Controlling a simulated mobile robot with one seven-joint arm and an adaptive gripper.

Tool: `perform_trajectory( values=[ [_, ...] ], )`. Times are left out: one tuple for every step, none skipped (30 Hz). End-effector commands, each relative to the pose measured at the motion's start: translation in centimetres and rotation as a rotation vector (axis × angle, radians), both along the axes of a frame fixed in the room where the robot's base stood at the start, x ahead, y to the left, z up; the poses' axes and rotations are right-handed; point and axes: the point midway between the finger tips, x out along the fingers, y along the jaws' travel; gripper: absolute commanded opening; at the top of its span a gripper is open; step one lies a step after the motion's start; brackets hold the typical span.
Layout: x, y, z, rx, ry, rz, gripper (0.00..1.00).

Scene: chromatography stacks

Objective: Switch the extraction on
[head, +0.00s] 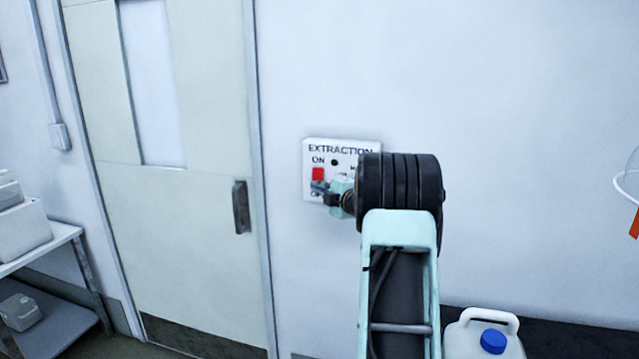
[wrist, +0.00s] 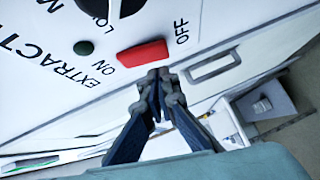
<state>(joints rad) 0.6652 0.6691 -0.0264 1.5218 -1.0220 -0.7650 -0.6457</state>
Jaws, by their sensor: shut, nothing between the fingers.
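The white extraction panel (head: 345,149) is on the wall right of the door. Its red switch (head: 317,174) sits under the word ON, with OFF below mostly hidden by my gripper. In the wrist view the red switch (wrist: 142,57) lies between ON and OFF, and a dark green lamp (wrist: 84,47) looks unlit. My gripper (wrist: 158,73) is shut and empty, its fingertips at the switch's edge, nearer the OFF end. I cannot tell whether they touch it. In the head view my gripper (head: 318,187) shows just below the red switch; my arm hides the panel's right part.
A closed door (head: 180,220) with a dark handle (head: 241,207) is left of the panel. A shelf unit (head: 45,245) with boxes stands far left. A white jug (head: 485,335) with a blue cap is at the lower right. The wall around the panel is clear.

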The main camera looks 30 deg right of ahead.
Motion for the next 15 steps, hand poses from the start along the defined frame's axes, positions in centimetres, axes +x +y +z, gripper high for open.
perform_trajectory(
  values=[
    [0.35, -0.36, 0.08, -0.001, 0.000, 0.000, 0.00],
    [0.49, -0.51, -0.05, 0.000, 0.001, 0.001, 0.00],
    [0.68, -0.70, -0.10, -0.001, 0.001, 0.001, 0.00],
    [0.80, -0.82, -0.11, -0.001, 0.000, 0.001, 0.00],
    [0.89, -0.92, -0.16, -0.001, 0.000, 0.001, 0.00],
    [0.99, -1.03, -0.24, 0.000, 0.001, 0.001, 0.00],
    [1.05, -1.11, -0.28, 0.000, 0.001, 0.001, 0.00],
    [1.09, -1.16, -0.30, 0.000, 0.001, 0.001, 0.00],
    [1.14, -1.21, -0.31, 0.000, 0.000, 0.001, 0.00],
    [1.16, -1.23, -0.32, 0.000, 0.000, 0.001, 0.00],
    [1.17, -1.24, -0.32, 0.000, 0.000, 0.001, 0.00],
    [1.17, -1.25, -0.33, 0.000, 0.000, 0.001, 0.00],
    [1.17, -1.25, -0.33, 0.000, 0.000, 0.001, 0.00],
    [1.16, -1.25, -0.34, 0.000, 0.000, 0.001, 0.00],
    [1.16, -1.24, -0.34, 0.000, 0.000, 0.001, 0.00]
  ],
)
